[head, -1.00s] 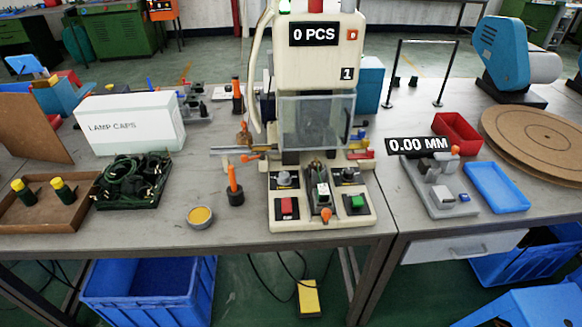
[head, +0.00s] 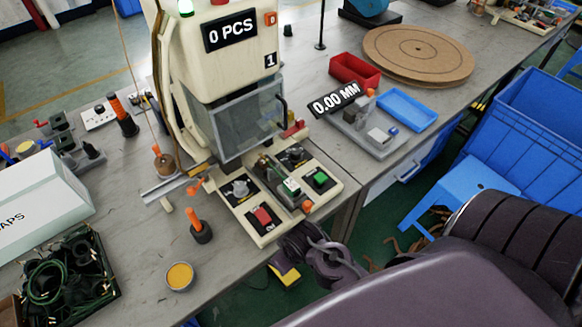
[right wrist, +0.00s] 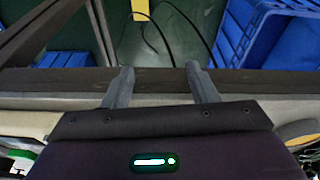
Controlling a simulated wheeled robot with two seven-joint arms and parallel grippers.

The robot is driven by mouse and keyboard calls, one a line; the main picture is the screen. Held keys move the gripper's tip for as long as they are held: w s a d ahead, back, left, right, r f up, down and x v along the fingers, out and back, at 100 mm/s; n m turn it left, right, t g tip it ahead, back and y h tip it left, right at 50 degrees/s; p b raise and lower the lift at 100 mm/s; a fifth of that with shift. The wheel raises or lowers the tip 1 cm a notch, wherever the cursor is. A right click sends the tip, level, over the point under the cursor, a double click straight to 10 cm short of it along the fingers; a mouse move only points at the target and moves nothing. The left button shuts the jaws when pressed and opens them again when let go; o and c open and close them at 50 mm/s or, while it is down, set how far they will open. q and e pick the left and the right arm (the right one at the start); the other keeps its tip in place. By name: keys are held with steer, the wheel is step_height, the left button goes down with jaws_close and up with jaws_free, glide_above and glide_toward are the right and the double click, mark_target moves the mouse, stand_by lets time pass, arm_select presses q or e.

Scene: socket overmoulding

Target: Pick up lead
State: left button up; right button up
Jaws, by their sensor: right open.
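Black and green coiled leads (head: 62,262) lie heaped in a dark tray (head: 108,292) at the lower left of the head view. Single leads are hard to tell apart there. My right arm crosses the lower right of the head view, well apart from the tray. In the right wrist view my right gripper (right wrist: 162,86) has its two fingers spread, with nothing between them, over the table's front edge. My left gripper is not in view.
The moulding press (head: 225,110) stands behind its control panel, with an orange-handled tool (head: 197,226) and a yellow-topped tin (head: 180,276) beside it. The lamp caps box (head: 35,205) is behind the tray. A blue bin (head: 525,125) is at right. Bare table lies between tray and tin.

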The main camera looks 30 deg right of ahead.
step_height(320, 180, up, 11)
steer(key=w+p, duration=0.1)
steer(key=w+a+r+n+t, duration=0.15)
steer(key=w+r+t, duration=0.3)
steer(key=w, duration=0.45)
steer(key=m+g+p, duration=0.1)
steer(key=m+g, duration=0.2)
glide_toward(291, 184)
steer(key=shift+w+a+f+n, duration=0.1)
steer(key=shift+w+f+n, duration=0.05)
steer(key=shift+f, duration=0.35)
steer(key=shift+w+a+f+n, duration=0.1)
steer(key=shift+a+f, duration=0.05)
steer(key=shift+f, duration=0.3)
steer(key=shift+s+d+f, duration=0.1)
steer(key=shift+d+f, duration=0.05)
steer(key=shift+d, duration=0.1)
steer(key=shift+f, duration=0.35)
steer(key=x, duration=0.3)
steer(key=b+x, duration=0.1)
steer(key=x, duration=0.2)
steer(key=shift+w+f, duration=0.2)
steer(key=shift+w, duration=0.35)
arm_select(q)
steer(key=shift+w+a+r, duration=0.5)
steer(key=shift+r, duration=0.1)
arm_select(e)
steer(key=c, duration=1.1)
steer(key=shift+r, duration=0.15)
